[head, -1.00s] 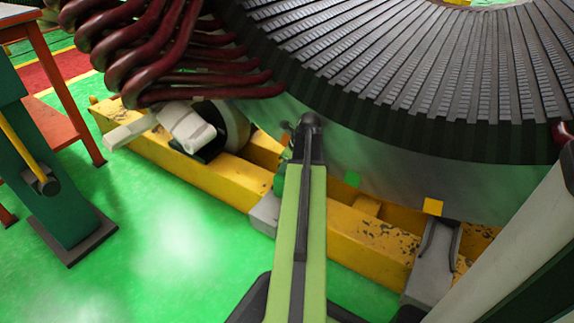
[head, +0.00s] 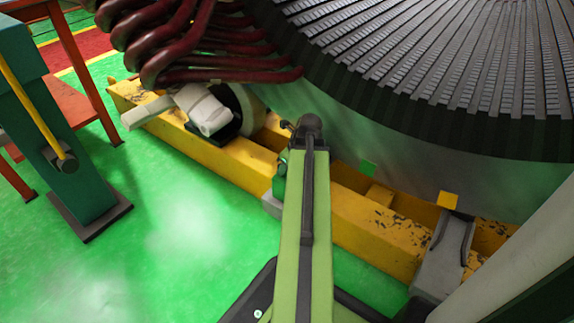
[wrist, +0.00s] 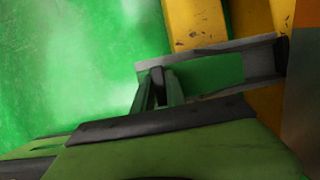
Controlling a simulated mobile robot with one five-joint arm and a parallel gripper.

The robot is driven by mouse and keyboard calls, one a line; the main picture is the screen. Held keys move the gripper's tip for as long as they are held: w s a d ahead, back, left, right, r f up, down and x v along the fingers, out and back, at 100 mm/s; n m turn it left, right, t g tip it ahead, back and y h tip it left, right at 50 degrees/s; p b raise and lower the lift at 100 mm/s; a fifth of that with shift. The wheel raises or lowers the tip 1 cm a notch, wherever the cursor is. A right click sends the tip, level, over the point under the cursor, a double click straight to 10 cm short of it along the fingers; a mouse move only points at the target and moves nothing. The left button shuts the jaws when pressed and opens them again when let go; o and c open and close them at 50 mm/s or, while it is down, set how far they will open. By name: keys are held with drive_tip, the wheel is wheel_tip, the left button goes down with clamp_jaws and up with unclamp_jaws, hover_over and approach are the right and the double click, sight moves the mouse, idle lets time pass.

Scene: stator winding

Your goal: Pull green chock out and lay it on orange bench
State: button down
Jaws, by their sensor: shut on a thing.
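The green chock (wrist: 208,76) shows in the wrist view as a flat green block within a grey bracket (wrist: 262,62) beside the yellow beam. My gripper (wrist: 158,88) is shut on the chock's near left end; the exact contact is partly hidden by the fingers. In the head view my light green arm hides most of the gripper, and a small dark green part shows just left of the arm, above the grey bracket (head: 271,205). The orange bench (head: 88,78) stands at the far upper left, its top mostly cut off by the frame.
The yellow beam (head: 350,222) runs diagonally under the large stator (head: 430,135). Dark red coil ends (head: 180,45) hang above a white motor-like unit (head: 205,110). A dark green post (head: 75,165) stands between me and the bench.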

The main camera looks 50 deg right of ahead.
drive_tip(key=c, duration=1.3)
unclamp_jaws()
drive_tip(key=shift+r, duration=0.1)
